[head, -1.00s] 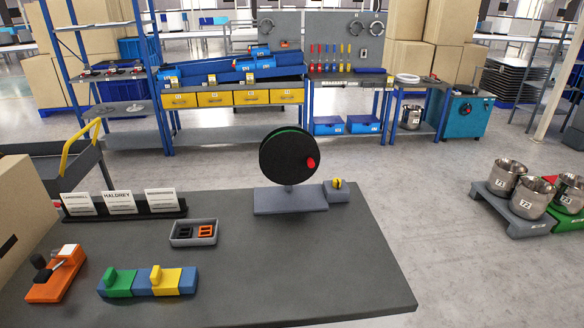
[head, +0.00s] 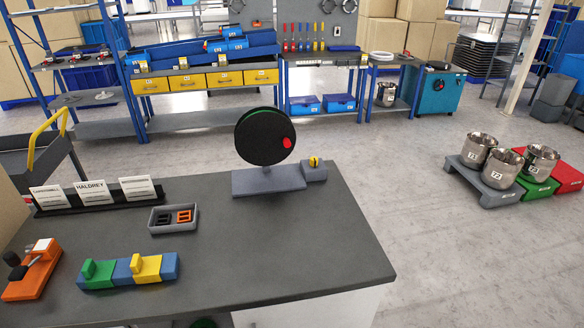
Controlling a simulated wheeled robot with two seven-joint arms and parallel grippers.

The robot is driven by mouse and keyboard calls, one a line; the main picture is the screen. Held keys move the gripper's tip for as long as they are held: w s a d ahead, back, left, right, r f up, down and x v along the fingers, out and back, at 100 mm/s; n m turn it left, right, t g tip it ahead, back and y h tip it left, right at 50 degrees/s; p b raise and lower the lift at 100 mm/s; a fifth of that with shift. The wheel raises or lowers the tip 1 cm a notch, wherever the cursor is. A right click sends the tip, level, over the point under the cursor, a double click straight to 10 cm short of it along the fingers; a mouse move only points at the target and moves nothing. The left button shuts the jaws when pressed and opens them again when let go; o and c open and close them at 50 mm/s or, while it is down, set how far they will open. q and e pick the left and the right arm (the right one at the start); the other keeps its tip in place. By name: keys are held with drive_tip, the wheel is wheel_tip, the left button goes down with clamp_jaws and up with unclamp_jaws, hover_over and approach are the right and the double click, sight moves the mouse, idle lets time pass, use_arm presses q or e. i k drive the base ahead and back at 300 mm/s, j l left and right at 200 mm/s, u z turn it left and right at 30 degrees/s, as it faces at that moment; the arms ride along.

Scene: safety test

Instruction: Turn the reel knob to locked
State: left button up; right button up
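The reel (head: 262,138) is a black upright disc with a green rim and a red handle (head: 287,143) on its face. It stands on a grey base (head: 268,183) near the back edge of the dark table. A small grey block at the base's right end carries a yellow knob (head: 313,162) with a dark mark across it. The knob's exact setting is too small to read. Neither of my grippers shows in the head view.
On the table (head: 250,245) are a small grey tray (head: 154,231) with black and orange pieces, a green-blue-yellow block (head: 120,274), an orange device (head: 30,275) and a card rack (head: 52,209). The table's front right is clear. Steel pots (head: 502,168) stand on coloured platforms at right.

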sight(313, 162)
drive_tip(key=i+l, duration=0.1)
drive_tip(key=l, duration=0.45)
drive_tip(key=i+l, duration=0.15)
drive_tip(key=l, duration=0.4)
drive_tip(key=i+l+u, duration=0.1)
drive_tip(key=l, duration=0.45)
drive_tip(key=i+l, duration=0.1)
drive_tip(key=l, duration=0.45)
